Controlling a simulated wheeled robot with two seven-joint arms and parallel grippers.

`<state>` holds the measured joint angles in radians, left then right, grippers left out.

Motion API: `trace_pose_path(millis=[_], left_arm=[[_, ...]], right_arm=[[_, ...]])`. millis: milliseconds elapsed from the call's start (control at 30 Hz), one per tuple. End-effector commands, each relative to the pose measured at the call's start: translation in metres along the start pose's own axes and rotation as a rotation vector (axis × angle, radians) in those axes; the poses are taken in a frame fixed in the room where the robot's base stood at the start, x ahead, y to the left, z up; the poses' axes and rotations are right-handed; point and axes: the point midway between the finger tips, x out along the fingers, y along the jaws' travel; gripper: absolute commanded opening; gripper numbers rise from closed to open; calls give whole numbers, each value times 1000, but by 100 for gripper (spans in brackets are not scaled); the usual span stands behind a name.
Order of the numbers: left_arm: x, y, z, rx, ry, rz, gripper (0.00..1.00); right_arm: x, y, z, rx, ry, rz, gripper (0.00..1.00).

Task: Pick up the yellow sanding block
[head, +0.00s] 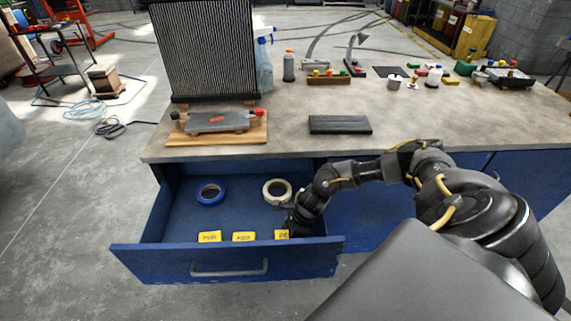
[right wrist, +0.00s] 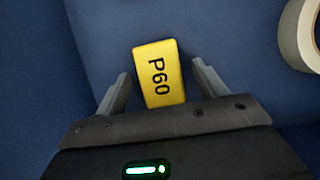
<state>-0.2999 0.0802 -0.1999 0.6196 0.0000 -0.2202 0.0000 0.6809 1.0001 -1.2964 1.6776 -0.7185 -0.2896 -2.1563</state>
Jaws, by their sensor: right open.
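A yellow sanding block marked P60 (right wrist: 158,75) lies in the open blue drawer and also shows in the head view (head: 281,234), partly hidden by my gripper. Two more yellow blocks, a left one (head: 209,237) and a middle one (head: 243,237), lie in a row to its left near the drawer front. My right gripper (right wrist: 162,73) is open, its fingers on either side of the P60 block with a gap at each side. In the head view the right gripper (head: 294,228) reaches down into the drawer's right part. My left gripper is not in view.
The drawer (head: 148,260) also holds a blue tape roll (head: 210,193) and a whitish tape roll (head: 277,192) behind the blocks. The drawer's right wall is close to my right gripper. The workbench top (head: 390,135) overhangs behind, with a dark flat block (head: 340,124) on it.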

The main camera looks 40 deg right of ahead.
Motion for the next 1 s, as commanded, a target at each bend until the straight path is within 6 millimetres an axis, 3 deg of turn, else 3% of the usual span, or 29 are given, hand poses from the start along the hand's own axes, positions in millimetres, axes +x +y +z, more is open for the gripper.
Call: trace_pose_path(millis=[67, 400, 733, 1000], left_arm=[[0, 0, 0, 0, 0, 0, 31], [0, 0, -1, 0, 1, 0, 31], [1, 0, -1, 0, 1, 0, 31], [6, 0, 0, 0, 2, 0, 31]], right_arm=[[0, 0, 0, 0, 0, 0, 68], [0, 0, 0, 0, 0, 0, 24], [-8, -1, 4, -1, -3, -2, 22], [-55, -1, 24, -4, -5, -3, 22]])
